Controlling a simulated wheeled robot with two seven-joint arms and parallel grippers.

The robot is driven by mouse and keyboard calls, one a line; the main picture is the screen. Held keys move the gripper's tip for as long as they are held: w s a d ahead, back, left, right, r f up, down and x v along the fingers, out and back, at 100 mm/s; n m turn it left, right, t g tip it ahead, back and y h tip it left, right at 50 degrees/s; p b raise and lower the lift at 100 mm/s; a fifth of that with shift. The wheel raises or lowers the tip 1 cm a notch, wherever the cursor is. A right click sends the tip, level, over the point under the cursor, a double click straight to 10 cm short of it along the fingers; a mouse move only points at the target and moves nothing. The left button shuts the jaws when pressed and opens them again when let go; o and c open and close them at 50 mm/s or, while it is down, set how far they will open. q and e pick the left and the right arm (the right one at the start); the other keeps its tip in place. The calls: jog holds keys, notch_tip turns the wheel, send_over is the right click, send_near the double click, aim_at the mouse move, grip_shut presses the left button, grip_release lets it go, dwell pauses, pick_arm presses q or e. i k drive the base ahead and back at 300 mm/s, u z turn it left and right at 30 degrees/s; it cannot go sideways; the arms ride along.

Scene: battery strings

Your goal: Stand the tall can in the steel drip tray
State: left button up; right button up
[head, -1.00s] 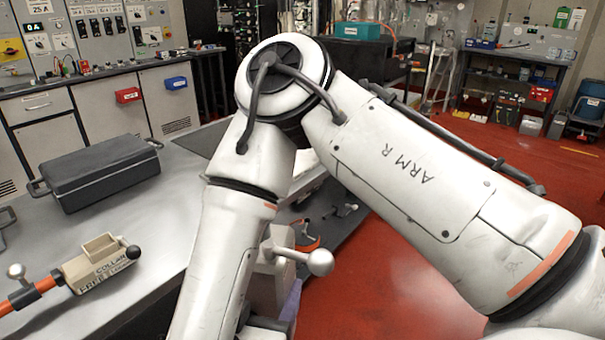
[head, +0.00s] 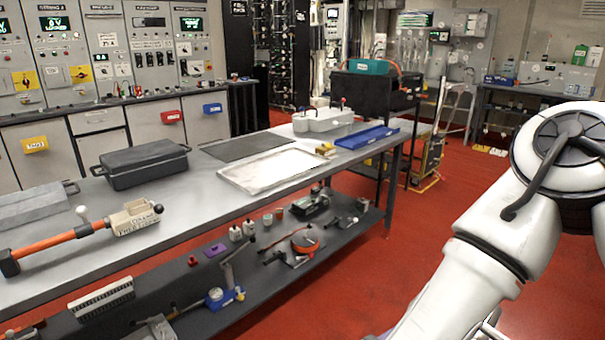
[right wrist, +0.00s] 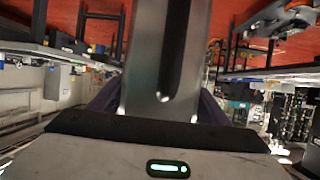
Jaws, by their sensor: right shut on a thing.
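The steel drip tray (head: 272,166) is a shallow, bright, empty tray lying flat on the bench in the head view. My right gripper (right wrist: 165,60) shows close up in the right wrist view, where a grey metal finger fills the middle. It is shut on a dark purple thing (right wrist: 103,97), seen only as strips on both sides of the finger. This looks like the tall can, but most of it is hidden. In the head view my right arm is at the right, and its gripper is out of frame. My left gripper is not in view.
The bench holds a dark mat (head: 248,147), a black case (head: 146,165), an orange-handled tool (head: 75,236), a grey container (head: 322,121) and a blue tray (head: 367,137). The lower shelf (head: 170,283) carries several small items.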

aim_at(276, 168)
jog(key=z, duration=0.35)
jog(key=i, duration=1.75)
jog(key=u, duration=0.95)
